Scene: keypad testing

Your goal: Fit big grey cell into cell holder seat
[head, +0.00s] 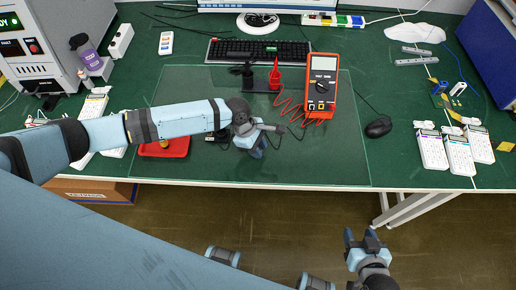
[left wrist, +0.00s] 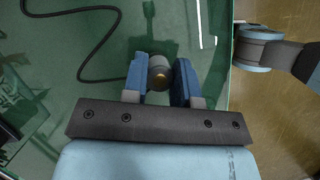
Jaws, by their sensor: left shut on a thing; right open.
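My left gripper (head: 256,150) is low over the glass-like mat near the table's front edge. In the head view the cell is hard to make out at the gripper. I cannot clearly identify the cell holder seat; a small dark item (head: 217,138) lies just left of the gripper, partly hidden by my arm. My right gripper (head: 362,240) is open and empty, off the table's front edge.
A red tray (head: 178,148) lies left, partly under my left arm. An orange multimeter (head: 322,88) with coiled red leads, a black stand (head: 262,84) and a keyboard (head: 258,51) are behind. The mouse (head: 378,127) is right. The mat's right front (head: 335,160) is clear.

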